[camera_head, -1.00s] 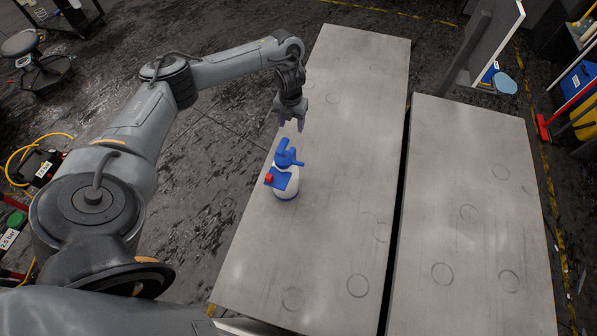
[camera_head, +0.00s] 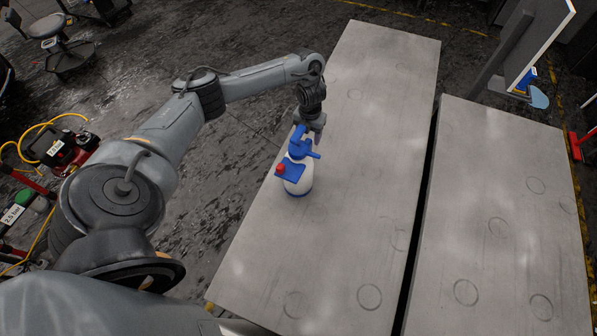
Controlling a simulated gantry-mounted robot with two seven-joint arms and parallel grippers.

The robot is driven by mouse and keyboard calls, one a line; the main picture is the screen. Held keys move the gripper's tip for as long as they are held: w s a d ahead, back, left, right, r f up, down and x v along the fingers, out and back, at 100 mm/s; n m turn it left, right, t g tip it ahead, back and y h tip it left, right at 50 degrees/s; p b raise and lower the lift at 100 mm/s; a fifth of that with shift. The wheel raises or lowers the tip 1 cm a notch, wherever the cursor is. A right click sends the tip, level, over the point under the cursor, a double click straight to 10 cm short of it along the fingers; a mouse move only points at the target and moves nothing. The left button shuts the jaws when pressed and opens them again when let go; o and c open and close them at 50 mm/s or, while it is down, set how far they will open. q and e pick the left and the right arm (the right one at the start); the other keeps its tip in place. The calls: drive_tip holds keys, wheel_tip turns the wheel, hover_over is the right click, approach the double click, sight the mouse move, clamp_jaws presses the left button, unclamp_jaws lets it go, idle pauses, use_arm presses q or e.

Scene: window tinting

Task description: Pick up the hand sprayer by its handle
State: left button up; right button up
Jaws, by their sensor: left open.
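The hand sprayer (camera_head: 298,178) stands upright near the left edge of the left grey table (camera_head: 350,240). It has a white body, a blue top and handle, and a red part on its left side. My left gripper (camera_head: 310,133) is at the sprayer's blue top, on its far side. The gripper is open, and its fingers are partly hidden behind the blue top. I cannot tell whether the fingers touch the handle. My right gripper is not in view.
A second grey table (camera_head: 500,220) stands to the right, across a narrow dark gap. An upright panel (camera_head: 537,45) rises at the back right. The left table is otherwise clear. A stool (camera_head: 50,35) and a red machine (camera_head: 62,150) stand on the floor at left.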

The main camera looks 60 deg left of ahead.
use_arm(q)
drive_tip(key=shift+f+b, duration=0.45)
drive_tip(key=shift+f, duration=2.65)
drive_tip(key=shift+c, duration=0.4)
clamp_jaws()
drive_tip(key=shift+r, duration=0.1)
